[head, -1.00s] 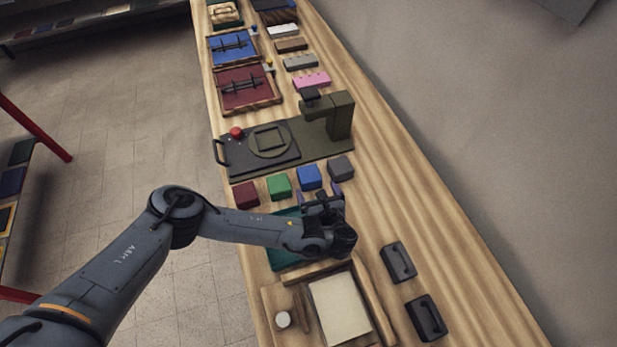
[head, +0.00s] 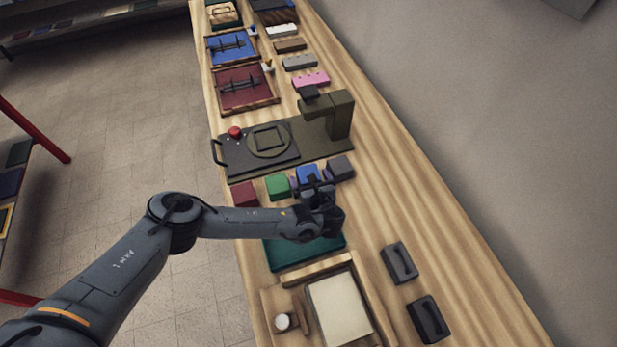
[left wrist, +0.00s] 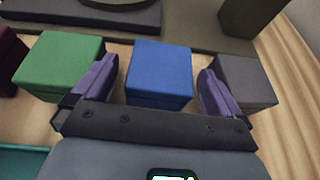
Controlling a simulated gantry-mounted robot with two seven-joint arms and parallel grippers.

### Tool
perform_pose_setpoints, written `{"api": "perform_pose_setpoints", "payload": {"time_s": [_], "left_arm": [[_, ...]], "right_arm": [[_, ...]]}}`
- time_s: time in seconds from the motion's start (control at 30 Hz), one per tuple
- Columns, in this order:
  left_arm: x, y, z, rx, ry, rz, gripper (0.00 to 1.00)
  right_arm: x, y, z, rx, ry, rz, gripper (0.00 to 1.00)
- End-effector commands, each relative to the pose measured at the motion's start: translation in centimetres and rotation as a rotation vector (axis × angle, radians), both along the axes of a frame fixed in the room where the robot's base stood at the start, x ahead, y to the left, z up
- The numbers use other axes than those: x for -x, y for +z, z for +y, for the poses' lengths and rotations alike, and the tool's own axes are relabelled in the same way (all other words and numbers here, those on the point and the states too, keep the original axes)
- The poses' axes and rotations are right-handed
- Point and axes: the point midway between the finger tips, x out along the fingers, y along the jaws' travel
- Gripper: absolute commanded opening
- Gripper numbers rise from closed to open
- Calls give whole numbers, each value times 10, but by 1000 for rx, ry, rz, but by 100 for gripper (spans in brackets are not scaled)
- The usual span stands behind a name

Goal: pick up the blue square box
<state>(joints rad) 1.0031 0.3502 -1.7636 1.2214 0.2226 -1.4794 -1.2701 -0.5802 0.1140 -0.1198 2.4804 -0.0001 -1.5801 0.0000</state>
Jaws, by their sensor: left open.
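The blue square box (head: 307,174) stands on the wooden bench in a row of coloured boxes, and my left gripper partly covers it in the head view. In the left wrist view the blue box (left wrist: 159,74) sits between the two purple fingers. My left gripper (left wrist: 159,88) is open, one finger on each side of the box. I cannot tell whether the fingers touch it. The left gripper also shows in the head view (head: 314,182). My right gripper is not in view.
A green box (left wrist: 60,66) is close on the left and a grey box (left wrist: 243,82) close on the right. A dark red box (head: 244,194) ends the row. A press (head: 262,150) stands behind, a teal mat (head: 300,253) in front.

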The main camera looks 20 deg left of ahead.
Motion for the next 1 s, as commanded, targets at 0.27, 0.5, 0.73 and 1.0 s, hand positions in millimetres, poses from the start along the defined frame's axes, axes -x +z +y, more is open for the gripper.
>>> {"api": "perform_pose_setpoints", "payload": {"time_s": [0.27, 0.5, 0.73, 1.0], "left_arm": [[0, 0, 0, 0, 0, 0, 63], [0, 0, 0, 1, 0, -1, 42], [0, 3, 0, 0, 0, -1, 42], [-1, 28, 0, 1, 0, -3, 42]], "right_arm": [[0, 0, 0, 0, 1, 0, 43], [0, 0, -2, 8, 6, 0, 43], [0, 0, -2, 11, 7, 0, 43], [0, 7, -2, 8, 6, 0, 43]]}}
